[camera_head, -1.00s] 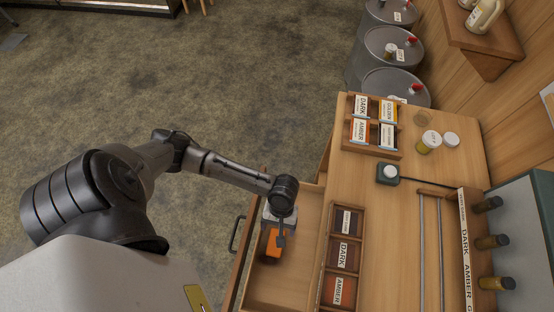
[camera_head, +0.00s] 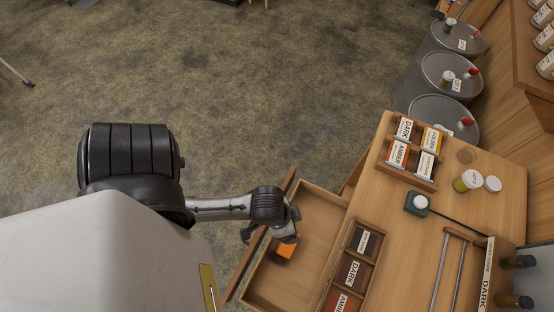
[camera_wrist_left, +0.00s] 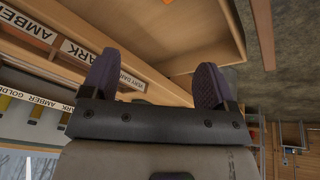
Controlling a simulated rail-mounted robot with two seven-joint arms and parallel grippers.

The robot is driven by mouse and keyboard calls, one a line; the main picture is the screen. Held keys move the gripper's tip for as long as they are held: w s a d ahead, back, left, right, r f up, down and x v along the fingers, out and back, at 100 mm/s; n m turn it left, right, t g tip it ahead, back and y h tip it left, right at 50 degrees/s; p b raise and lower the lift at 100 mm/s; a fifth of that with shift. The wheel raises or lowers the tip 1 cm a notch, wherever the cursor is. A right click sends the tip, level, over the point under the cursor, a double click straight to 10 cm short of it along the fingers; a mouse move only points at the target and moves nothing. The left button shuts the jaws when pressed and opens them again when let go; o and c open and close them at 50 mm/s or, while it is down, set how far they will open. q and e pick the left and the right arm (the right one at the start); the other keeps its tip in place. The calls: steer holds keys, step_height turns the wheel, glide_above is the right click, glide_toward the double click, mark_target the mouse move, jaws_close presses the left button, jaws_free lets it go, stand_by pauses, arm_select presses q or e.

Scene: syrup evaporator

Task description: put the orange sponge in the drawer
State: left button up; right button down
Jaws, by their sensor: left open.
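The orange sponge (camera_head: 287,249) lies inside the open wooden drawer (camera_head: 264,296), near its left side in the head view. My left gripper (camera_head: 287,232) is just above the sponge and hides part of it. In the left wrist view my left gripper (camera_wrist_left: 157,80) has its two dark fingers spread apart with nothing between them. The drawer also shows beyond the fingers in the left wrist view (camera_wrist_left: 185,30). My right gripper is out of sight.
A divided wooden tray (camera_head: 355,255) with labelled compartments stands on the counter (camera_head: 410,235) beside the drawer. A second rack of labelled cards (camera_head: 413,152), a small green device (camera_head: 417,204) and jars (camera_head: 467,181) stand further back. Grey drums (camera_head: 440,115) stand behind the counter.

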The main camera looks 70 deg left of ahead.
arm_select(q)
steer(key=shift+m+y, duration=0.5)
steer(key=shift+y, duration=0.4)
steer(key=a, duration=0.1)
steer(key=s+a, duration=0.2)
steer(key=shift+s+a+r, duration=0.2)
steer(key=shift+a+r, duration=0.15)
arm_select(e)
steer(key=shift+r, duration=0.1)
arm_select(q)
step_height(320, 180, up, 20)
steer(key=p, duration=2)
steer(key=shift+r, duration=0.25)
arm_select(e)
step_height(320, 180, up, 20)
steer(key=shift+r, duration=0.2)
